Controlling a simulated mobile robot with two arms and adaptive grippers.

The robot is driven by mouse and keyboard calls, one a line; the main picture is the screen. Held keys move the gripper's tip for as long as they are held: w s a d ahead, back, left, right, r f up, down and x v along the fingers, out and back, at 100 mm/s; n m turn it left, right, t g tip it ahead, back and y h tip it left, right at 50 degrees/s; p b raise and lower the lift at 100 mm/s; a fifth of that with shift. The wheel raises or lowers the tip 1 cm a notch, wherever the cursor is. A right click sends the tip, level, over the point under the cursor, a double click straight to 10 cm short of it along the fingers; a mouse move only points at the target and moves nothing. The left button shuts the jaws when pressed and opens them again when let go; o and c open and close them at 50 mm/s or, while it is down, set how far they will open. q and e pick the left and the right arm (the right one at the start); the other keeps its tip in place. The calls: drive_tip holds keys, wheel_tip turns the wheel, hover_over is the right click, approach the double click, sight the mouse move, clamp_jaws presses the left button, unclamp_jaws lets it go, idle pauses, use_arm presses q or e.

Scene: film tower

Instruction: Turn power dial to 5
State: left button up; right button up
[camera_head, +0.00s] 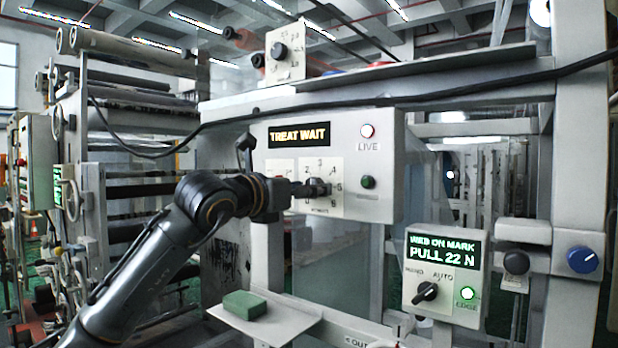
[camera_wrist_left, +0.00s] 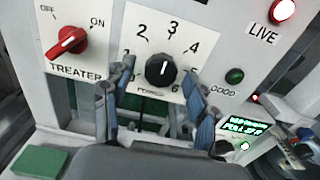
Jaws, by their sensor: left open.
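The power dial (camera_wrist_left: 160,70) is a black round knob on a white plate numbered around it, on a white control box. Its white mark points roughly up, toward the 3 side. My left gripper (camera_head: 316,188) reaches the plate from the left and mostly hides the dial in the head view. In the left wrist view my left gripper (camera_wrist_left: 158,75) is open, with one finger on each side of the dial. I cannot tell whether the fingers touch it. My right gripper is not in view.
A red TREATER switch (camera_wrist_left: 67,42) sits left of the dial. The box (camera_head: 385,150) carries a TREAT WAIT display (camera_head: 299,135), a lit red LIVE lamp (camera_head: 367,131) and a dark green lamp (camera_head: 368,182). A green block (camera_head: 244,304) lies on a ledge below.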

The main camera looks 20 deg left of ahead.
use_arm(q)
drive_tip(key=shift+w+d, duration=0.15)
drive_tip(key=shift+w, duration=0.25)
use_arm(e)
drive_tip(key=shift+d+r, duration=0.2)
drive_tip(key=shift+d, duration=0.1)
use_arm(q)
drive_tip(key=shift+c, duration=0.2)
drive_tip(key=c, duration=1.1)
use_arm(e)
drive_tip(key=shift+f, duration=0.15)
